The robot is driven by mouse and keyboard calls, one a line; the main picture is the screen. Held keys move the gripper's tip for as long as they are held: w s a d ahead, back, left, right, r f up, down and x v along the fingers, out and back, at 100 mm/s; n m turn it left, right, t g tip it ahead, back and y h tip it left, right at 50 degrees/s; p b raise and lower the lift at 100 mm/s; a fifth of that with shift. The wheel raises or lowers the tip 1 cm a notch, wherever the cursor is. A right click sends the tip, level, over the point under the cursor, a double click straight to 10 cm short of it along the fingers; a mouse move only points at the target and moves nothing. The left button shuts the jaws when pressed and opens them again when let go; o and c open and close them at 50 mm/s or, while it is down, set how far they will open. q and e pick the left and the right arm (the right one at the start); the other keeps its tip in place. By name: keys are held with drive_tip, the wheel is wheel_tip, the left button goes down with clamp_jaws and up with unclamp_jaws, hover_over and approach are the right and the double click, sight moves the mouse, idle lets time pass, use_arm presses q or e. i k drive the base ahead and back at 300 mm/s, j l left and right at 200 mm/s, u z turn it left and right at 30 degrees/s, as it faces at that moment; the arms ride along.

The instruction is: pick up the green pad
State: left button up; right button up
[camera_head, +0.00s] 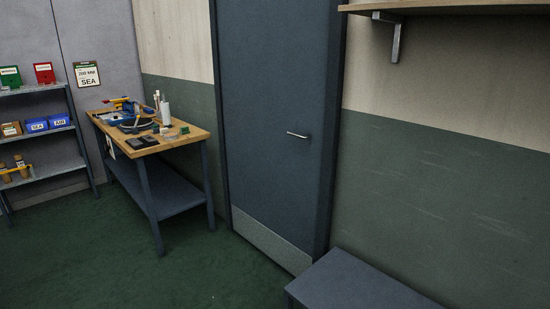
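A wooden-topped workbench (195,136) with dark blue legs stands left of the door. Near its right end lies a small green item (184,130), which may be the green pad; it is too small to be sure. Another small greenish item sits a little left of it, close to a white cylinder (165,112). Neither of my grippers is in view.
A dark blue door (265,120) with a lever handle is shut. A grey shelf rack (40,131) with blue bins (48,123) stands at the left. A dark bench or box (360,288) is at the bottom right. The green floor (120,270) before the workbench is clear.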

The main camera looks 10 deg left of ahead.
sight(184, 129)
drive_tip(key=i+j, duration=0.25)
drive_tip(key=j, duration=0.4)
drive_tip(key=i+j, duration=0.25)
drive_tip(key=j, duration=0.35)
drive_tip(key=i+j+u, duration=0.1)
drive_tip(key=i+j, duration=0.15)
drive_tip(key=j, duration=0.4)
drive_tip(key=i+j, duration=0.25)
drive_tip(key=j, duration=0.4)
drive_tip(key=i+j+u, duration=0.1)
drive_tip(key=i+j, duration=0.15)
drive_tip(key=j, duration=0.35)
drive_tip(key=i+j, duration=0.3)
drive_tip(key=j, duration=0.3)
drive_tip(key=i+j, duration=0.3)
drive_tip(key=j, duration=0.3)
drive_tip(key=i+j+u, duration=0.1)
drive_tip(key=i+j, duration=0.2)
drive_tip(key=j, duration=0.3)
